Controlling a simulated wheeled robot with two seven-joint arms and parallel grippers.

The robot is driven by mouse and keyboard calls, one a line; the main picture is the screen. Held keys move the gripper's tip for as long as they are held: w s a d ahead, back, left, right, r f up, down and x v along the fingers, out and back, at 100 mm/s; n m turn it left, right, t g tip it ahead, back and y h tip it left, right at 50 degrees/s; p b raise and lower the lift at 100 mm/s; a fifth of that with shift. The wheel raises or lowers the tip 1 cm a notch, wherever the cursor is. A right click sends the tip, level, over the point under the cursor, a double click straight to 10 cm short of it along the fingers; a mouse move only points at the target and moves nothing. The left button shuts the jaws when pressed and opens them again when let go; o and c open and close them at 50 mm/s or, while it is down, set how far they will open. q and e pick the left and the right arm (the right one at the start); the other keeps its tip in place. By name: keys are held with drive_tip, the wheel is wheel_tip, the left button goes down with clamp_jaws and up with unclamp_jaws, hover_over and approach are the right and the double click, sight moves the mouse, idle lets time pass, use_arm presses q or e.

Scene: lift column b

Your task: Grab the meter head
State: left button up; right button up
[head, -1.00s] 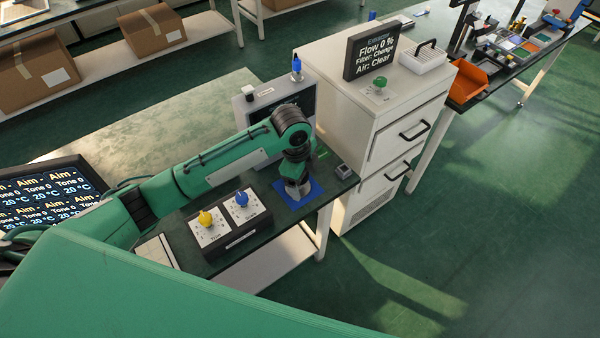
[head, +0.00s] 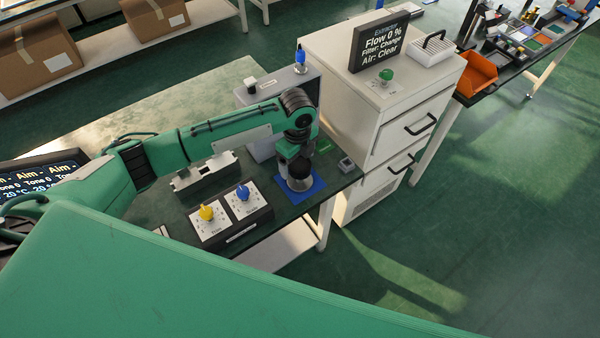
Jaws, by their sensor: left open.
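A blue mat (head: 315,186) lies near the right end of the dark bench. A small round piece with a dark top and silvery lower part (head: 300,184) stands on it; it may be the meter head, but I cannot tell for sure. My left arm reaches in from the left and bends down over the mat. My left gripper (head: 292,163) is open, pointing down right at this piece. The fingertips are small and partly hidden, so contact cannot be made out. My right gripper is out of view.
A box with yellow and blue knobs (head: 232,229) sits left of the mat. A grey slotted block (head: 205,174) lies behind it. A white drawer cabinet (head: 345,95) with a display (head: 381,42) stands beyond the bench end.

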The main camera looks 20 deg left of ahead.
use_arm(q)
drive_tip(key=shift+w+d+f+p, duration=0.15)
drive_tip(key=shift+f+p, duration=0.25)
drive_tip(key=shift+f, duration=0.95)
drive_tip(key=shift+d+f+p, duration=0.15)
drive_tip(key=shift+f+p, duration=0.25)
drive_tip(key=shift+f, duration=0.95)
drive_tip(key=shift+w, duration=0.1)
drive_tip(key=c, duration=1.5)
drive_tip(key=shift+r, duration=0.1)
drive_tip(key=shift+c, duration=0.2)
